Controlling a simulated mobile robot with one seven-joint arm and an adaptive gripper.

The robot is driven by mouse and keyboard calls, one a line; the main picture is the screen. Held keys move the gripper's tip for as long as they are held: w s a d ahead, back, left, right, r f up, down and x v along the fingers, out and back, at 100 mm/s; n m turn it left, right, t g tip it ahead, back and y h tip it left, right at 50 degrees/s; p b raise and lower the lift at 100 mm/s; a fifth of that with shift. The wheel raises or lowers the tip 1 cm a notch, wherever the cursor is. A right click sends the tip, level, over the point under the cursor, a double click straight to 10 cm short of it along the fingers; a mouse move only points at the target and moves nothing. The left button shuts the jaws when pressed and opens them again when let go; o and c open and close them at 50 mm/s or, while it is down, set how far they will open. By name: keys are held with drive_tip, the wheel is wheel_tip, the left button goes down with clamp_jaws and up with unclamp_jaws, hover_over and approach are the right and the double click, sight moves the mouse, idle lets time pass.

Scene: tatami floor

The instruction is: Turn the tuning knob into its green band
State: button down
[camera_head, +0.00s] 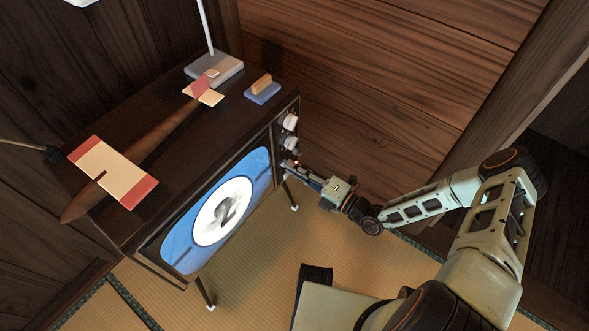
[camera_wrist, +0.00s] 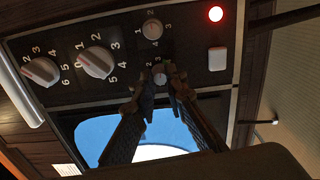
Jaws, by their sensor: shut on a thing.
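An old television (camera_head: 205,215) in a dark wood cabinet stands on thin legs, its screen showing a white disc with a "2" on blue. Its control panel (camera_wrist: 190,60) carries two large white knobs, (camera_wrist: 97,62) and (camera_wrist: 40,71), and a small knob (camera_wrist: 152,29), with printed numbers around them. My gripper (camera_wrist: 161,84) is shut on another small knob (camera_wrist: 159,79), between the fingers and partly hidden by them. In the head view my gripper (camera_head: 292,165) reaches the panel from the right. I see no green band, and no label tells which knob is for tuning.
A red light (camera_wrist: 215,13) glows on the panel near a white button (camera_wrist: 217,58). Tatami floor (camera_head: 255,265) lies open in front.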

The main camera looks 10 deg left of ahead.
drive_tip(key=m, duration=0.6)
drive_tip(key=shift+b, duration=0.35)
drive_tip(key=shift+m, duration=0.3)
drive_tip(key=c, duration=2)
unclamp_jaws()
drive_tip(key=shift+o, duration=0.2)
drive_tip(key=v, duration=1.2)
drive_tip(key=shift+f, duration=0.1)
